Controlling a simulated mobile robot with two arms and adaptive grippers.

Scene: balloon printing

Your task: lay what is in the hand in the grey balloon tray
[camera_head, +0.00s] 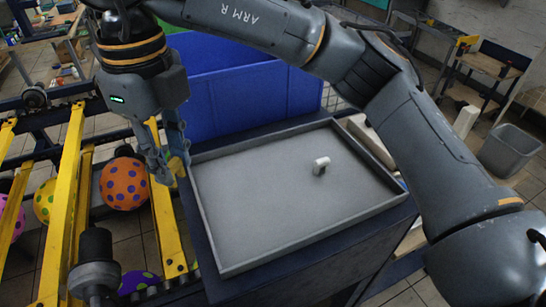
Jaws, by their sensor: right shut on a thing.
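The grey balloon tray (290,222) is a shallow rimmed tray on a dark stand in the middle of the view. A small white piece (321,165) is on its floor, right of centre. My right gripper (170,168) points down just outside the tray's left rim, near its back left corner. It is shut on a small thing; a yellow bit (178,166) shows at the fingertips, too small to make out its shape. My left gripper is not in view.
A large blue bin (250,100) stands behind the tray. Yellow rails (68,195) with an orange spotted balloon (124,184) and other balloons lie to the left. A grey waste bin (510,150) is at the far right. Most of the tray floor is bare.

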